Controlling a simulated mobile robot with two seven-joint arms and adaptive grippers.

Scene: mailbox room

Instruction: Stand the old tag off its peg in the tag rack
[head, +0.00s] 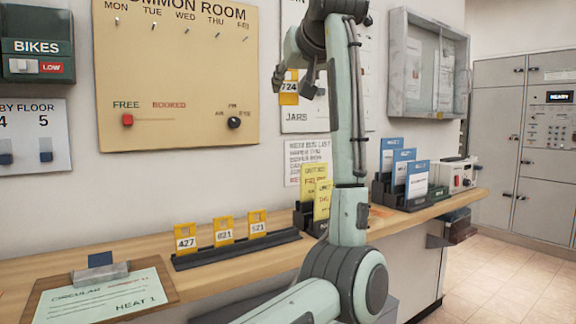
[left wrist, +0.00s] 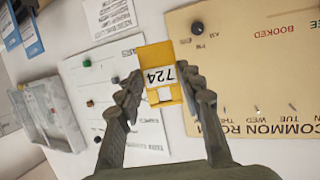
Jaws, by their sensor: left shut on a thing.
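The yellow tag 724 (head: 289,88) is in front of the JARS board, upright in the head view. My left gripper (head: 294,79) is shut on it. In the left wrist view the tag (left wrist: 161,74) lies between the two fingers of the left gripper (left wrist: 160,84), its number sideways. The tag's peg is hidden, so I cannot tell whether the tag still touches it. The dark tag rack (head: 236,251) lies on the wooden counter and holds yellow tags 427 (head: 185,239), 821 (head: 224,231) and 521 (head: 257,224) upright. My right gripper is in no view.
The COMMON ROOM board (head: 176,75) and JARS board (head: 306,120) hang on the wall. On the counter (head: 130,252), a clipboard (head: 100,293) lies front left. A holder with yellow cards (head: 316,192) and one with blue cards (head: 417,180) stand right of the rack.

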